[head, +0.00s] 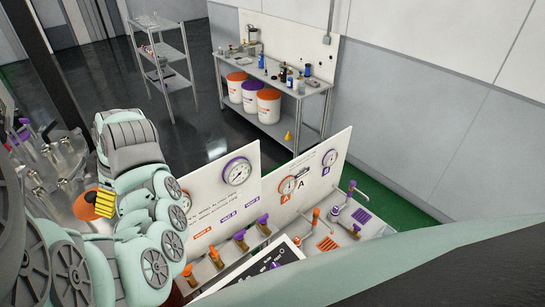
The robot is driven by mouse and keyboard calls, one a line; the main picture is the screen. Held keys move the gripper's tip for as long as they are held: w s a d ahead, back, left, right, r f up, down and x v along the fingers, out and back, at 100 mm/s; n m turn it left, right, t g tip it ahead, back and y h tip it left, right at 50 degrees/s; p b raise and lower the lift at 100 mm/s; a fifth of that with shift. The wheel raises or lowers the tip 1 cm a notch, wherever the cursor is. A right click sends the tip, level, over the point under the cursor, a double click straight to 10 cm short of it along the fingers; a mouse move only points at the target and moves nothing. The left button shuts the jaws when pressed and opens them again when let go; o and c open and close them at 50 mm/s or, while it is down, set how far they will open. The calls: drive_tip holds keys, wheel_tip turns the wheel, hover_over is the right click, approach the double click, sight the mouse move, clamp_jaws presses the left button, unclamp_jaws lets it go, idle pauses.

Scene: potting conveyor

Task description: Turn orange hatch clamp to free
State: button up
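A round metal vessel top (62,160) with several upright metal clamps around it stands at the left edge, partly hidden by my arm. Some of these clamps carry purple parts (47,150). A round orange part (86,206) shows low on this vessel, beside a yellow ribbed piece (105,203) at my arm. I cannot tell whether the orange part belongs to the orange hatch clamp, or how that clamp is turned. My folded pale green arm fills the lower left. I cannot make out my gripper's fingers.
White gauge panels (217,203) marked A and B stand in the middle, with orange and purple valves (240,238) below. A bench (270,78) with lidded buckets and a wire shelf (160,60) stand behind. The dark floor between them and the panels is mostly open.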

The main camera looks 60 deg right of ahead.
drive_tip(key=c, duration=1.2)
drive_tip(key=shift+f+m+b, duration=0.15)
drive_tip(key=shift+m+b, duration=0.15)
drive_tip(key=m+h+b, duration=0.1)
drive_tip(key=m+b, duration=0.1)
drive_tip(key=shift+f+m+t, duration=0.1)
drive_tip(key=shift+m+t, duration=0.2)
drive_tip(key=shift+m, duration=0.1)
drive_tip(key=m+h, duration=0.1)
drive_tip(key=m, duration=0.1)
drive_tip(key=m+h, duration=0.1)
drive_tip(key=m, duration=0.1)
drive_tip(key=shift+a+r+m, duration=0.2)
drive_tip(key=shift+m, duration=0.1)
drive_tip(key=m+h, duration=0.1)
drive_tip(key=m, duration=0.1)
drive_tip(key=m+g+h, duration=0.1)
drive_tip(key=m, duration=0.2)
drive_tip(key=shift+a+p, duration=0.1)
drive_tip(key=shift+p, duration=0.3)
drive_tip(key=m+g+h+p, duration=0.1)
drive_tip(key=m, duration=0.3)
drive_tip(key=shift+w, duration=0.1)
drive_tip(key=shift+m, duration=0.5)
